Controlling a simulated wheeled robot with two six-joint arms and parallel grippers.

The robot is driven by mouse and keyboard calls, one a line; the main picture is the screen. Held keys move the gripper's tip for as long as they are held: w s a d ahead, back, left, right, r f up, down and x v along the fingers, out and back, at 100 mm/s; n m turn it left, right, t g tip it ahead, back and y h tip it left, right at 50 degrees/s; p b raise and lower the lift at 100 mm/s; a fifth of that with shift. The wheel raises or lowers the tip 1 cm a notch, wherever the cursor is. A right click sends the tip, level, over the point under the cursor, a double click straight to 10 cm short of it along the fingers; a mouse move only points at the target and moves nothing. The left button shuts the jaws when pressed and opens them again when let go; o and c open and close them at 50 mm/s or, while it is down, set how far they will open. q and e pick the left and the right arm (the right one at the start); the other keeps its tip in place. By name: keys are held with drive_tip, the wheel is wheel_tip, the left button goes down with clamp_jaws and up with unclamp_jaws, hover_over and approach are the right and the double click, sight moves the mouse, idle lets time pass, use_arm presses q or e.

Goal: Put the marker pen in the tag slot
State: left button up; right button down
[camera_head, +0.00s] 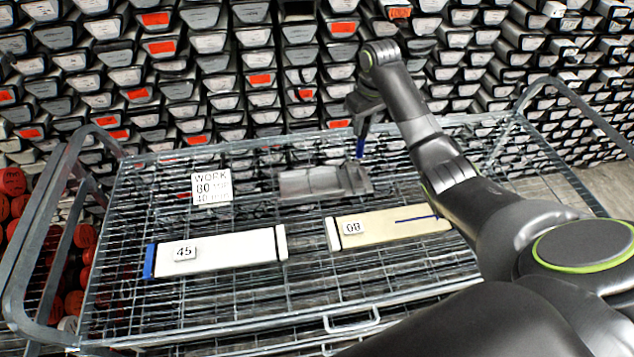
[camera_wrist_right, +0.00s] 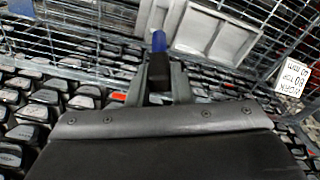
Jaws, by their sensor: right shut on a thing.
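My right gripper (camera_head: 361,131) is shut on the marker pen (camera_head: 360,149), whose blue end points down below the fingers. In the right wrist view the pen (camera_wrist_right: 159,42) sticks out between the two fingertips (camera_wrist_right: 158,70). A grey tray (camera_head: 308,183) with several compartments lies on the wire shelf, and it also shows in the right wrist view (camera_wrist_right: 212,34). The pen's tip is at the tray's far right end in the head view. I cannot tell which compartment is the tag slot, or whether the tip is inside one. My left gripper is not in view.
A white core liner (camera_head: 220,254) marked 45 and a beige one (camera_head: 390,228) marked 08 lie on the wire cart (camera_head: 300,284), nearer than the tray. A sign (camera_head: 211,188) stands left of the tray. Racks of liner ends (camera_head: 200,70) fill the background.

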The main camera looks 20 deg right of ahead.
sight(359, 152)
drive_tip(key=shift+w+f, duration=0.15)
drive_tip(key=shift+f, duration=0.15)
wheel_tip(359, 152, down, 9)
drive_tip(key=shift+p, duration=1.15)
drive_tip(key=shift+d+f, duration=0.15)
drive_tip(key=c, duration=1.3)
unclamp_jaws()
drive_tip(key=shift+f, duration=0.1)
